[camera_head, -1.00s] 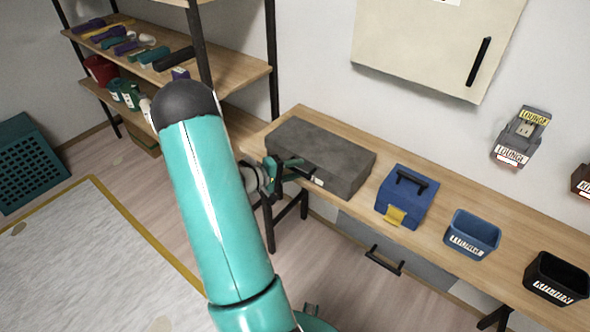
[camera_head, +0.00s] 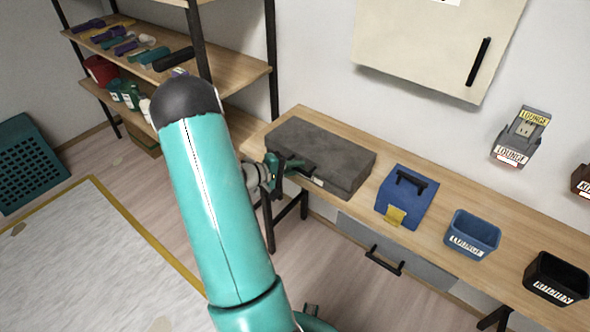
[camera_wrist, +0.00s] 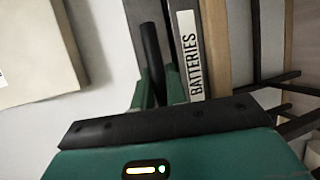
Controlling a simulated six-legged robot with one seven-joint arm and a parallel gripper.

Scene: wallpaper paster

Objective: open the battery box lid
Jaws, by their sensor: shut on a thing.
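The battery box (camera_head: 322,152) is a long dark grey box at the left end of the wooden bench, and its lid looks closed. A white label reading BATTERIES (camera_wrist: 188,55) is on its front, seen sideways in the wrist view. A black bar handle (camera_wrist: 152,60) runs beside the label. My gripper (camera_head: 300,167) is at the front of the box. In the wrist view its green fingers (camera_wrist: 159,90) are shut on the handle, which passes between them. The finger tips are partly hidden by the gripper's own body and the handle.
A blue box with a black handle and yellow latch (camera_head: 407,197), a blue bin (camera_head: 472,234) and a black bin (camera_head: 555,279) stand to the right on the bench (camera_head: 500,210). A cream wall cabinet (camera_head: 435,45) hangs above. Shelves (camera_head: 235,75) stand at left.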

